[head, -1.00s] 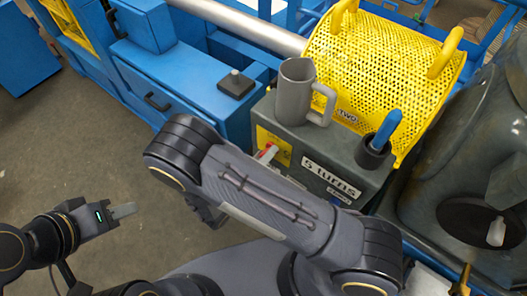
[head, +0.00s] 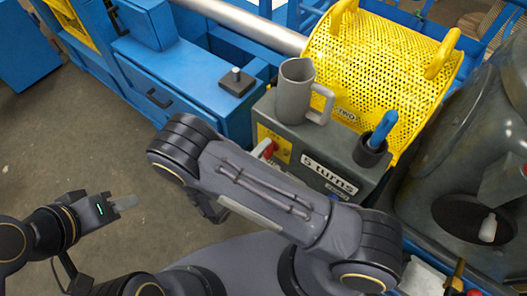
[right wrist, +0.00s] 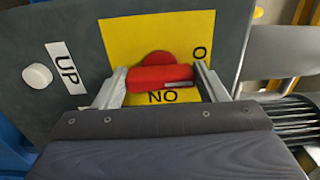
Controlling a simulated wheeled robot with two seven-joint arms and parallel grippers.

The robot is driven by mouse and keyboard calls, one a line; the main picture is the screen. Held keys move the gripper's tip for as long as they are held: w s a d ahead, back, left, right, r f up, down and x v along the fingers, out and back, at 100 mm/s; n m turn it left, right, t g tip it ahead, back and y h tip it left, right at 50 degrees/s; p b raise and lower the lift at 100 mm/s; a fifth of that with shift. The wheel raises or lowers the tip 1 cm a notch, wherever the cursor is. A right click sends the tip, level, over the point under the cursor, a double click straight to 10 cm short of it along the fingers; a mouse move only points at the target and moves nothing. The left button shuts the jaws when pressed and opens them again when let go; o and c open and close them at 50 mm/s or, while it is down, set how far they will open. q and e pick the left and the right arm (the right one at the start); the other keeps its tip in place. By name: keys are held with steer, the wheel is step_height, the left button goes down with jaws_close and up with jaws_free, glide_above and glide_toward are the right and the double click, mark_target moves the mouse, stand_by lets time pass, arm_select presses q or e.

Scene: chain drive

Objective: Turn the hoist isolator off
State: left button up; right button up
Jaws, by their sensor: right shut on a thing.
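The hoist isolator is a red rotary handle (right wrist: 160,76) on a yellow plate (right wrist: 120,40), on the side of a grey box. In the right wrist view the handle lies roughly crosswise, with a pale mark towards its right end. Upside-down "ON" lettering shows beside it, and a lone "O" at the upper right. My right gripper (right wrist: 160,84) is shut on the handle, a finger at each end. In the head view the red handle (head: 269,148) shows just past my forearm, which hides most of that gripper. My left gripper (head: 125,203) is over bare floor, its finger gap unclear.
The grey box (head: 375,190), labelled "5 turns", carries a grey mug (head: 294,92) and a cup (head: 369,152) with a blue-handled tool. A yellow mesh guard (head: 385,55) stands behind. A white button (right wrist: 37,76) is beside the "UP" label.

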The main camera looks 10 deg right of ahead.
stand_by(0.3)
steer(key=o, duration=1)
steer(key=b+v, duration=0.1)
steer(key=v, duration=0.7)
